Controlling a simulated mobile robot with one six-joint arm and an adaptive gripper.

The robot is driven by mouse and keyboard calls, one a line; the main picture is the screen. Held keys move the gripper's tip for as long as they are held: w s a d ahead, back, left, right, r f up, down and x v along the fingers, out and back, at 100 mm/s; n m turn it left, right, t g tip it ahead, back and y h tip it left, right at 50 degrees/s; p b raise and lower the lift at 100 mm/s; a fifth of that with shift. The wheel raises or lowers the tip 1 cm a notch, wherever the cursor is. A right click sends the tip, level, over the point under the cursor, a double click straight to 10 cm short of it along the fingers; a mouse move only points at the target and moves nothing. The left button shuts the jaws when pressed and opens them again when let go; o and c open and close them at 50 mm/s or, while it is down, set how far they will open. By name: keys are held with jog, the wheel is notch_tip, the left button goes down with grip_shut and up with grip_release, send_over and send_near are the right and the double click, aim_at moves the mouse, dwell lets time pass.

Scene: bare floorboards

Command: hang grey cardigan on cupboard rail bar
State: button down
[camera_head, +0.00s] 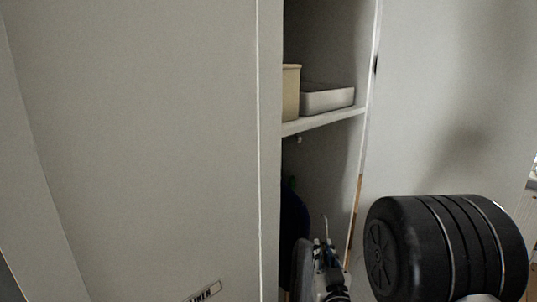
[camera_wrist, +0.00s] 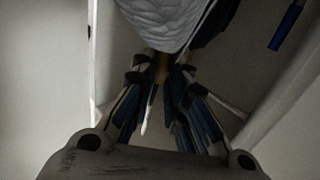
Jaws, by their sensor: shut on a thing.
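My gripper (camera_wrist: 162,78) is shut at the neck of a tan, hanger-like piece, with the grey cardigan (camera_wrist: 165,22), its ribbed knit, right beyond the fingertips in the wrist view. In the head view my gripper (camera_head: 325,262) is low inside the cupboard opening, and a strip of the grey cardigan (camera_head: 302,264) shows to its left. The cupboard (camera_head: 324,122) has a shelf, and the space below it is dark. I cannot make out the rail bar; only a small fitting shows under the shelf. Whether the cardigan touches a rail is hidden.
A dark blue garment (camera_head: 292,225) hangs at the opening's left edge, close to the cardigan. A tan box (camera_head: 291,92) and a pale tray (camera_head: 328,97) stand on the shelf. A large pale door or panel (camera_head: 140,150) covers the left. A blue object (camera_wrist: 285,27) shows at upper right.

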notch_tip(320, 180, up, 22)
jog(key=p, duration=2)
jog(key=shift+f, duration=0.1)
